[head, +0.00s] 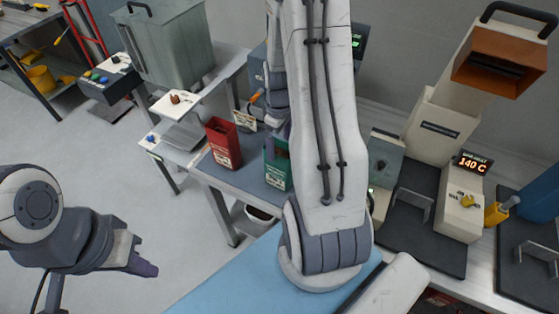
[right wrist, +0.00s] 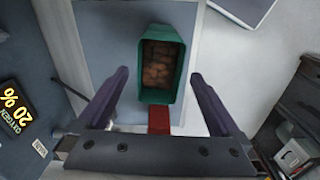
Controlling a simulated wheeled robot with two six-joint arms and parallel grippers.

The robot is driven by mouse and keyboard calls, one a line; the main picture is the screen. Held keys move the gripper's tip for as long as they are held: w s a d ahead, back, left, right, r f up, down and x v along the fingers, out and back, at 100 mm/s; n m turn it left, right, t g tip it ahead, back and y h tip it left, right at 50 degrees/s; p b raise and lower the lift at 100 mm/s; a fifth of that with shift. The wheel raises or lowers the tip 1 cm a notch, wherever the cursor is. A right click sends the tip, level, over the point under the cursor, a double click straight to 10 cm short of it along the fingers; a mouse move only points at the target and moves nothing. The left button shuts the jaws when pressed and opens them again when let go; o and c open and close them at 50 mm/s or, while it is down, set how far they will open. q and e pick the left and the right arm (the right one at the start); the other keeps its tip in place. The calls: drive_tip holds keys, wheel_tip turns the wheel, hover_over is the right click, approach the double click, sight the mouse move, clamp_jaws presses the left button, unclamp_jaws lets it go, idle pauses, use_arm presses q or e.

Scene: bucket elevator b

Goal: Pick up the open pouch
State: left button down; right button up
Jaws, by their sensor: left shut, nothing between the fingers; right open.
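A green open pouch (head: 278,170) stands upright on the grey table, partly hidden behind my right arm. In the right wrist view the green pouch (right wrist: 152,96) is seen from above with brown pieces inside. A red pouch (head: 222,143) stands to its left in the head view; a strip of red (right wrist: 159,120) shows below the green pouch in the wrist view. My right gripper (right wrist: 160,76) is open, its fingers on either side of the green pouch with gaps on both sides. My left gripper (head: 146,269) is shut and empty, low at the left, far from the pouches.
A grey hopper bin (head: 172,45) and a white platform (head: 178,105) stand behind the pouches. A sealing station with a 140 C display (head: 474,161) is at the right. A blue surface (head: 225,278) lies in front. The floor at left is clear.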

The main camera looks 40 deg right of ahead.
sight(279, 151)
drive_tip(key=shift+f+p, duration=0.5)
drive_tip(key=shift+f, duration=1.4)
drive_tip(key=c, duration=1)
drive_tip(key=shift+r, duration=0.15)
